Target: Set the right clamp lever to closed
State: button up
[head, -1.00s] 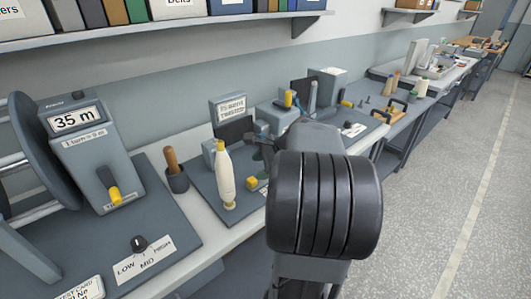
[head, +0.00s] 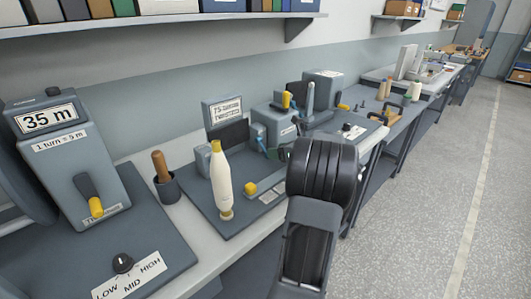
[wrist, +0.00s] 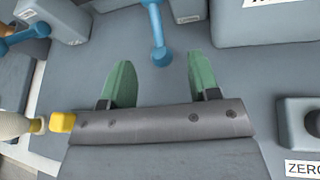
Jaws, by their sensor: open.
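The right clamp lever (wrist: 155,28) is a blue bar with a round knob end in the wrist view. It hangs from a grey block at the top edge and points down the picture. My gripper (wrist: 160,62) has two green fingers, open and apart. The lever's knob end shows between the fingertips, with nothing gripped; the depth between them is hard to tell. Another blue lever (wrist: 22,37) lies at the upper left on a labelled grey block (wrist: 58,16). In the head view my arm hides most of the gripper and the clamps.
A yellow knob (wrist: 62,122) and a cream bobbin (head: 222,182) stand left of my gripper. A dark knob (wrist: 312,118) by a "ZERO" label is at the right. A "35 m" counter box (head: 70,150) stands at the left of the bench. The floor at right is clear.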

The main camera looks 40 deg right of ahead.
aim_at(264, 149)
jog(key=shift+x, duration=3)
grip_shut()
